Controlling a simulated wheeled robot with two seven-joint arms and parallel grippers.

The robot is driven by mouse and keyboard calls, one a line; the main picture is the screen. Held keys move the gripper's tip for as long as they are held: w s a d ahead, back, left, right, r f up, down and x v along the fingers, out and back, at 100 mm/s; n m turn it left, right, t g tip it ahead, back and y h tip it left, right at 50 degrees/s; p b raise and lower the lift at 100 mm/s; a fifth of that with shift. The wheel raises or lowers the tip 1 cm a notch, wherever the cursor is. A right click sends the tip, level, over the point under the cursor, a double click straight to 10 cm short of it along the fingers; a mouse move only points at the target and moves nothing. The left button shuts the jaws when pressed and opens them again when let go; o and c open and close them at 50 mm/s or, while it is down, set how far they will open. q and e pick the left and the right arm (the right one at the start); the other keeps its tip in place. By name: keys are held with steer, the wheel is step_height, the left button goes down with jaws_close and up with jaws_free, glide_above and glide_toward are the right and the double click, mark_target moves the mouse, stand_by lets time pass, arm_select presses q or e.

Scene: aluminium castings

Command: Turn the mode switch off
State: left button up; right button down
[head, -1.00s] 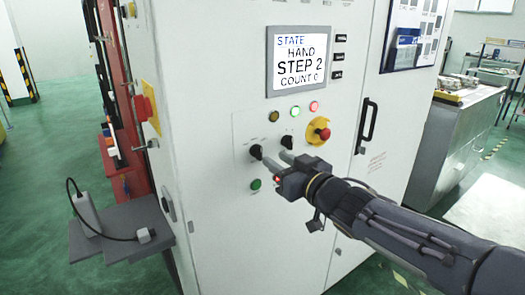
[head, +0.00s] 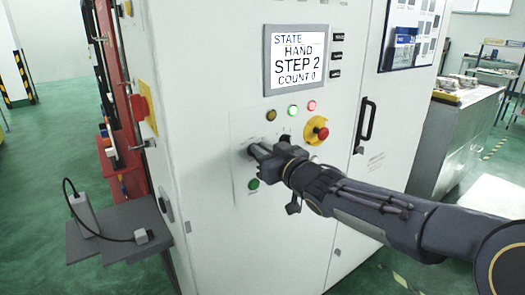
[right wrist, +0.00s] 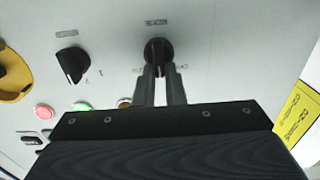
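Two black rotary switches sit on the white cabinet's panel. The left one is mostly hidden in the head view behind my right gripper (head: 257,150). The right one (head: 286,138) is partly hidden. In the right wrist view the covered switch (right wrist: 158,46) is at the tips of my right fingers (right wrist: 160,75), which stand close together on both sides of its grip. The other switch (right wrist: 72,65) is free, to the left there. The switch labels are too small to read. The screen (head: 297,60) reads STATE, HAND, STEP 2, COUNT 0. My left gripper is out of view.
A red emergency stop on yellow (head: 318,130) and a black door handle (head: 366,119) are to the right. A lit green lamp (head: 293,111) is above and a green button (head: 253,184) below. A grey shelf (head: 110,226) juts out at the left.

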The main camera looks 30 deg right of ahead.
stand_by(0.3)
steer(key=n+b, duration=0.1)
steer(key=n, duration=0.2)
steer(key=n+b, duration=0.2)
steer(key=n, duration=0.1)
steer(key=a+n+b, duration=0.1)
steer(key=n+b, duration=0.1)
steer(key=shift+f+n, duration=0.3)
steer(key=shift+n, duration=0.4)
steer(key=c, duration=1.5)
jaws_free()
steer(key=shift+s, duration=0.1)
